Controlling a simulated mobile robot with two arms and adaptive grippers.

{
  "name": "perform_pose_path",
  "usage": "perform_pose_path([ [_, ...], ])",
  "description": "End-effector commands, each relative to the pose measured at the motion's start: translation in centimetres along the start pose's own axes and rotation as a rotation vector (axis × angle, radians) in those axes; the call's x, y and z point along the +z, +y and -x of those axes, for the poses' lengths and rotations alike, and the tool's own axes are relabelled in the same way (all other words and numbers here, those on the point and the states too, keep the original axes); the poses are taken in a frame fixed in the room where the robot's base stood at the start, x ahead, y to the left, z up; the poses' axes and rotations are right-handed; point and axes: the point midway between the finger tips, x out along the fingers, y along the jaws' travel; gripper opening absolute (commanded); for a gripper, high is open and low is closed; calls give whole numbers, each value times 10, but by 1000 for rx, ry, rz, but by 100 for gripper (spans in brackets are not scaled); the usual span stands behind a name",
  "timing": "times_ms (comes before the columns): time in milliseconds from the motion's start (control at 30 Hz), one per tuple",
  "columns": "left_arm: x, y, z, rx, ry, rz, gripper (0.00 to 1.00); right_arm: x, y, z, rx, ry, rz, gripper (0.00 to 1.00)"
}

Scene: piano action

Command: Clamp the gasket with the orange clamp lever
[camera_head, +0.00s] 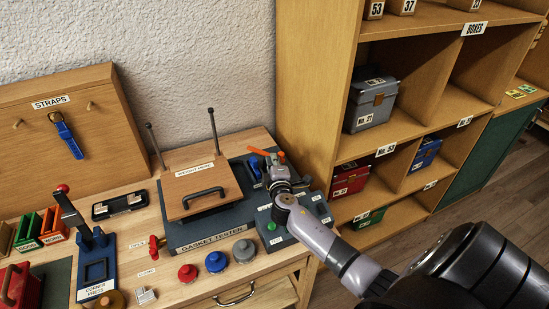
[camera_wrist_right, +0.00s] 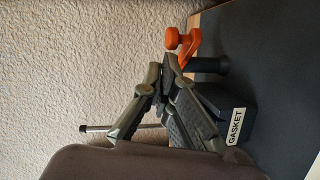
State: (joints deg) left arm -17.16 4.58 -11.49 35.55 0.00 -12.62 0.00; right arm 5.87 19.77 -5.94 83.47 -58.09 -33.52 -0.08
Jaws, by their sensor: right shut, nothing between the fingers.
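The gasket tester (camera_head: 205,240) is a dark base on the wooden bench. Near its back right is the orange clamp lever (camera_head: 259,151), which shows in the wrist view (camera_wrist_right: 186,45) as an orange arm with a round knob by a dark post. A dark block labelled GASKET (camera_wrist_right: 236,128) stands below it there; the gasket itself I cannot make out. My right gripper (camera_head: 274,160) is at the lever, its shut, empty fingertips (camera_wrist_right: 163,66) just beside the orange part. I cannot tell whether they touch. My left gripper is out of view.
A wooden weight plate (camera_head: 190,182) with a black handle and two upright rods stands left of the lever. Red, blue and grey knobbed weights (camera_head: 216,262) sit in front. A button panel (camera_head: 312,208) lies right, near the shelf (camera_head: 310,90).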

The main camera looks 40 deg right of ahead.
Motion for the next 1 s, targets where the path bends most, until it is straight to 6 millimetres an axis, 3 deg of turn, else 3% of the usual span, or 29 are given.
perform_pose_path([
  [1000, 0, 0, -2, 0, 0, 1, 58, 8, 0, -4, -14, 89, 14, 0],
])
